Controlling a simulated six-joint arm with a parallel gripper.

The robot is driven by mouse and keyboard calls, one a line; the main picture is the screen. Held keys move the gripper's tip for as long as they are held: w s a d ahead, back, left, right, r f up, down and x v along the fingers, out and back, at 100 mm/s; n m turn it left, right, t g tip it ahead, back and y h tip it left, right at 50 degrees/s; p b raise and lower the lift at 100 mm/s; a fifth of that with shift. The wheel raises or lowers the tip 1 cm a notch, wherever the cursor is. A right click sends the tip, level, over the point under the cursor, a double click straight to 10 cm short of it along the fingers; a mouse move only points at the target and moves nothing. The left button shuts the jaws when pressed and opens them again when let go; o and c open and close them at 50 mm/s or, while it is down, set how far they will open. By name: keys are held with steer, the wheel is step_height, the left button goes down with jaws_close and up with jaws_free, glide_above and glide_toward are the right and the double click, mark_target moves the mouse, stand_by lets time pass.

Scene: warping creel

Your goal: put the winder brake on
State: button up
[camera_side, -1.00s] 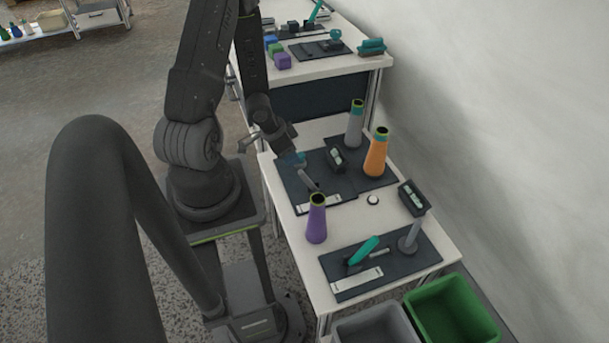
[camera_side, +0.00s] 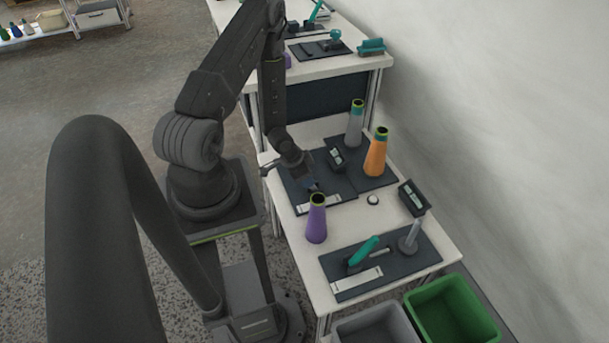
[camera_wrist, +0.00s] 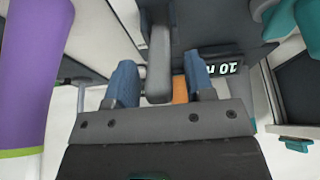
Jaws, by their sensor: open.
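My gripper (camera_side: 313,187) is over the middle dark mat (camera_side: 342,188), just behind the purple cone. In the wrist view its two blue fingers (camera_wrist: 160,82) are open, one on each side of a grey bar (camera_wrist: 159,45). The bar lies between the fingers; I cannot tell whether either touches it. In the side view my gripper hides most of this bar and its mount. A similar lever with a teal handle (camera_side: 362,250) lies on the near dark mat (camera_side: 345,292). I cannot read which lever is the winder brake.
The purple cone (camera_side: 316,222) stands close to my gripper and fills the left of the wrist view (camera_wrist: 20,70). Orange (camera_side: 376,156) and grey (camera_side: 354,126) cones stand behind. Small displays (camera_side: 336,157) (camera_side: 413,197) and a white button (camera_side: 373,199) are nearby.

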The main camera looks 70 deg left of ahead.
steer(key=shift+c, duration=0.2)
jaws_close()
steer(key=shift+s, duration=0.1)
steer(key=shift+s+f+t, duration=0.1)
steer(key=shift+t, duration=0.3)
steer(key=shift+o, duration=0.2)
jaws_free()
